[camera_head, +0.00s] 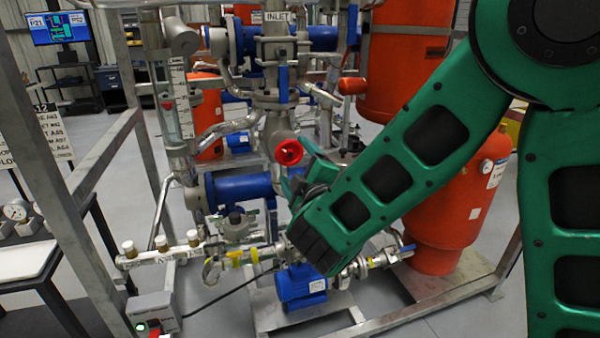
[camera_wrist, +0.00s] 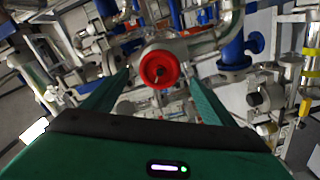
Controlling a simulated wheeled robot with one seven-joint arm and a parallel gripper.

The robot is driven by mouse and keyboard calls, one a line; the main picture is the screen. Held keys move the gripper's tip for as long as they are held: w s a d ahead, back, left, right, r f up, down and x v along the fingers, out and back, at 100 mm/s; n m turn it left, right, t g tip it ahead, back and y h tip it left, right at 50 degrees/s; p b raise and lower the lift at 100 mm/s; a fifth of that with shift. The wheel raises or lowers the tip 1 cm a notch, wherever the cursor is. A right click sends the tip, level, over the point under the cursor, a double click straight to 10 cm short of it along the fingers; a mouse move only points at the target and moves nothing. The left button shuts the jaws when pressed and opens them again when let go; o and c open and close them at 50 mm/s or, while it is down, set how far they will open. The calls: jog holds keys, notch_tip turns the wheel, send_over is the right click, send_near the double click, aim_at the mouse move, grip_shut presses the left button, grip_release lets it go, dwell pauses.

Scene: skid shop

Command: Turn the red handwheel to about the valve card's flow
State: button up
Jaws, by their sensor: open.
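The red handwheel (camera_head: 288,151) sits on a grey pipe fitting below the INLET sign, near the middle of the head view. In the wrist view the red handwheel (camera_wrist: 160,68) shows face-on, between and beyond the two green fingers. My gripper (camera_wrist: 159,76) is open and empty, its fingers spread to either side of the wheel. In the head view my gripper (camera_head: 292,182) is just below the wheel, partly hidden by my wrist. I cannot tell whether a finger touches the rim. A board with black lettering (camera_head: 40,140) stands at the left edge, cut off; its flow value is not readable.
A clear vertical scale tube (camera_head: 182,100) stands left of the wheel. Blue pumps (camera_head: 240,188) and steel pipes crowd around it. Orange tanks (camera_head: 465,190) stand to the right. A grey frame post (camera_head: 60,190) rises at the left. A wall screen (camera_head: 60,28) hangs at the back.

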jog(key=shift+v, duration=2.2)
jog(key=shift+d, duration=0.15)
